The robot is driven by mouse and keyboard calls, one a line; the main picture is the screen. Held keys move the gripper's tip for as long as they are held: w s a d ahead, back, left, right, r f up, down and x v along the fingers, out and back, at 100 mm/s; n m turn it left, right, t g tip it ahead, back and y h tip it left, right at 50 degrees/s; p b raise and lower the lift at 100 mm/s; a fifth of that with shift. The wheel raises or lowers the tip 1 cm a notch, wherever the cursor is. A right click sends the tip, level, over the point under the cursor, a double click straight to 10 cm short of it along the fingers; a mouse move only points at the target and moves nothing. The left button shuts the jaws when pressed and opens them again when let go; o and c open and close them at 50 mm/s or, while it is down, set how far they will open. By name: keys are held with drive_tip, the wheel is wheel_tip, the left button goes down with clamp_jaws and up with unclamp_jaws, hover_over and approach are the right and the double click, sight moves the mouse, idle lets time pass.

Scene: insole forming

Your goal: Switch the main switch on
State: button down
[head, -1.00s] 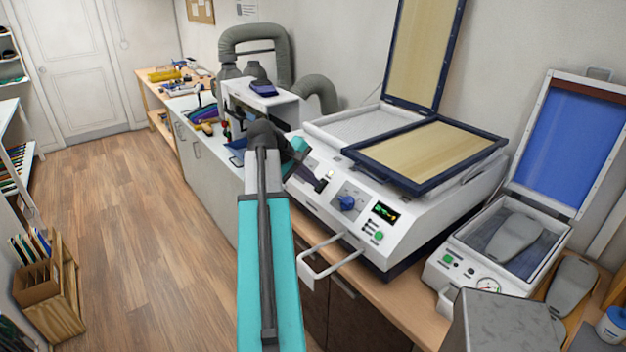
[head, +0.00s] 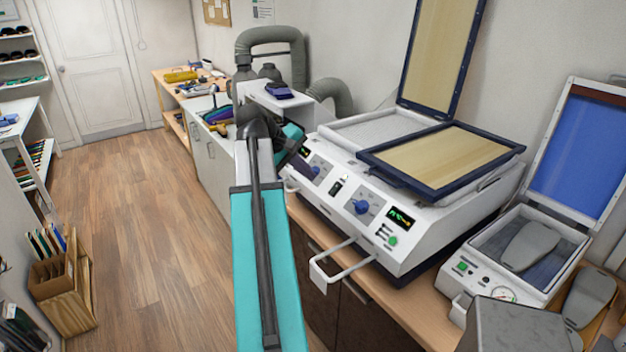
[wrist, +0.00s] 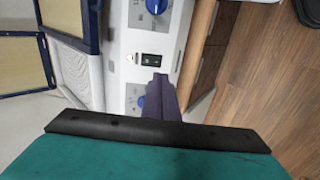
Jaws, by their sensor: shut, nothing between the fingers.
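The main switch looks to be the small black rocker (head: 337,187) on the white machine's sloping front panel, between two blue knobs. In the wrist view it is a black rectangle (wrist: 151,60) just beyond the fingertips, with a small pale mark beside it. I cannot tell which way the rocker is pressed. My gripper (head: 316,175) is shut and empty, to the left of the switch in the head view. In the wrist view its dark purple fingers (wrist: 160,80) point at the panel, close to the switch; contact is not visible.
The white machine (head: 440,250) has a lit display (head: 400,218), a green button (head: 392,241) and a white front handle (head: 340,262). A blue knob (head: 361,206) is right of the switch. A smaller press (head: 490,285) stands further right.

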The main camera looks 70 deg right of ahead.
drive_tip(key=shift+a+f+b+v, duration=0.15)
drive_tip(key=shift+b+v, duration=0.2)
drive_tip(key=shift+v, duration=0.8)
drive_tip(key=shift+a+f+b+v, duration=0.1)
drive_tip(key=shift+b+v, duration=0.25)
drive_tip(key=shift+v, duration=0.8)
drive_tip(key=shift+w, duration=0.15)
